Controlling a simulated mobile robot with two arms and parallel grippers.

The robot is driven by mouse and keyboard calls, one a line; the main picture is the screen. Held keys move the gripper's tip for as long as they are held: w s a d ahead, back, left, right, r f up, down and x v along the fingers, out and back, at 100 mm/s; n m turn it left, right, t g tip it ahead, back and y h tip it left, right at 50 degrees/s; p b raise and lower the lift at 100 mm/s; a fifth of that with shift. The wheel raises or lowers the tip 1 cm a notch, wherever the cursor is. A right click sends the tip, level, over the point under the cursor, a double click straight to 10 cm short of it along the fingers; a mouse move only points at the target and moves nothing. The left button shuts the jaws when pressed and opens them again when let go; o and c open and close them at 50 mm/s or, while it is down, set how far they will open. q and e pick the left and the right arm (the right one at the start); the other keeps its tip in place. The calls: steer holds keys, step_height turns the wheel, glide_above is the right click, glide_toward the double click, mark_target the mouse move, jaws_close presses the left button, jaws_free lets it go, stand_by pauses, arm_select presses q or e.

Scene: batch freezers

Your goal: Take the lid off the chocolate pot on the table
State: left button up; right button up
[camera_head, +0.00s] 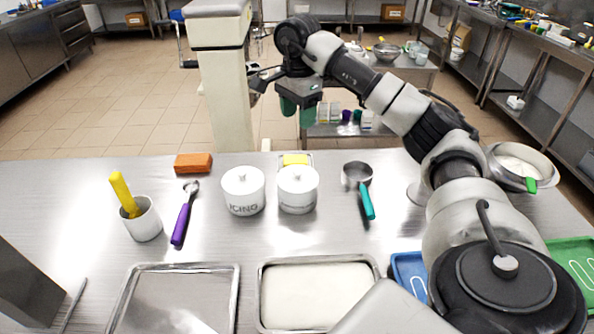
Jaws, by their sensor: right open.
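Two white lidded pots stand side by side on the steel table (335,228). The left pot (243,195) reads "ICING". The right pot (298,194) has lettering too small to read, so I cannot confirm it is the chocolate pot. Both pots have their lids on, each with a small knob; the right pot's lid (298,178) is in place. My right gripper (297,112) is open and empty, with its green fingers pointing down. In the picture it appears above the right pot, apart from it. My left gripper is not in view.
A yellow-handled tool stands in a white cup (143,222). A purple-handled scoop (184,215), orange block (193,163), yellow block (295,159) and teal-handled measuring cup (366,195) lie around the pots. Metal trays (238,300) line the front. A bowl (520,165) stands right.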

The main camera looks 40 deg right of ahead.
steer(key=b, duration=0.5)
glide_above(298, 170)
step_height(298, 170, down, 6)
step_height(298, 170, down, 5)
steer(key=shift+f+p, duration=0.1)
steer(key=shift+p, duration=0.2)
step_height(298, 170, down, 4)
steer(key=shift+f+p, duration=0.15)
steer(key=shift+p, duration=0.5)
steer(key=shift+f, duration=0.5)
steer(key=c, duration=1)
steer(key=shift+r, duration=0.15)
